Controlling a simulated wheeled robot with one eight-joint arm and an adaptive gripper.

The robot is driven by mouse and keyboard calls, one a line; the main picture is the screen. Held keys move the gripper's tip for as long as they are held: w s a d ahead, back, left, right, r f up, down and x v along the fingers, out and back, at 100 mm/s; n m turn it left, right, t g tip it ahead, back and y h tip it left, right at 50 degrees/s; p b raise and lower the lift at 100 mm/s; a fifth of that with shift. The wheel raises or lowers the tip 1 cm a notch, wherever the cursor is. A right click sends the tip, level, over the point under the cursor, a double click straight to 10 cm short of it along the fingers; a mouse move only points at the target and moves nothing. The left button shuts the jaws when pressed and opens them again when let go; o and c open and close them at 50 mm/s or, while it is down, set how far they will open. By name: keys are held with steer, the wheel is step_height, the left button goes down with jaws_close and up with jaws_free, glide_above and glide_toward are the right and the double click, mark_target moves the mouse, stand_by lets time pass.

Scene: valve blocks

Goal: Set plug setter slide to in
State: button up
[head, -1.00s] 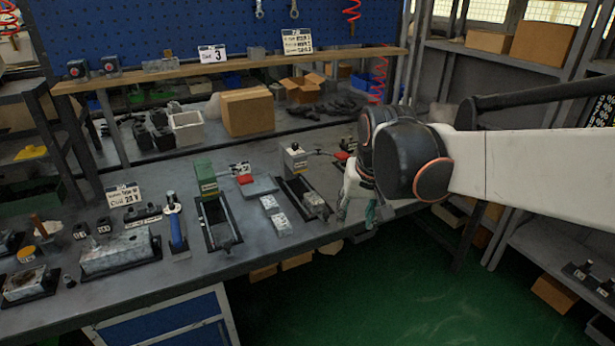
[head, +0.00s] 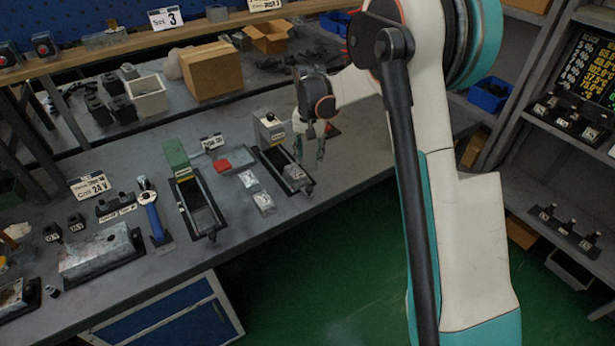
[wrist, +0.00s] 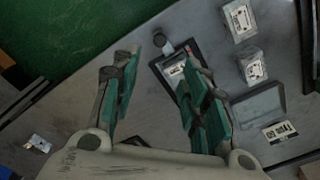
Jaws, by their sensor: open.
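Two slide fixtures with black frames lie on the bench; I cannot read which is the plug setter. One has a pale grey block (head: 269,130) at its back end and a small labelled carriage (head: 294,174) near its front end. The other has a green block (head: 176,156) at its back and an open black frame (head: 201,212). My gripper (head: 310,150) is open and empty, pointing down just right of the pale-block fixture. In the wrist view, the labelled carriage (wrist: 175,70) and a round knob (wrist: 168,47) show beyond and between the open fingers; the right finger partly covers the frame.
Two small labelled metal blocks (head: 256,190) lie between the fixtures, with a grey plate (head: 238,158) and red piece (head: 222,165) behind. A blue-handled tool (head: 153,218) stands left. A cardboard box (head: 211,70) is at the back. The bench front edge is close.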

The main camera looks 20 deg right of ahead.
mark_target(309, 188)
step_height(309, 188, down, 14)
steer(key=b, duration=0.3)
steer(key=shift+c, duration=0.6)
jaws_close()
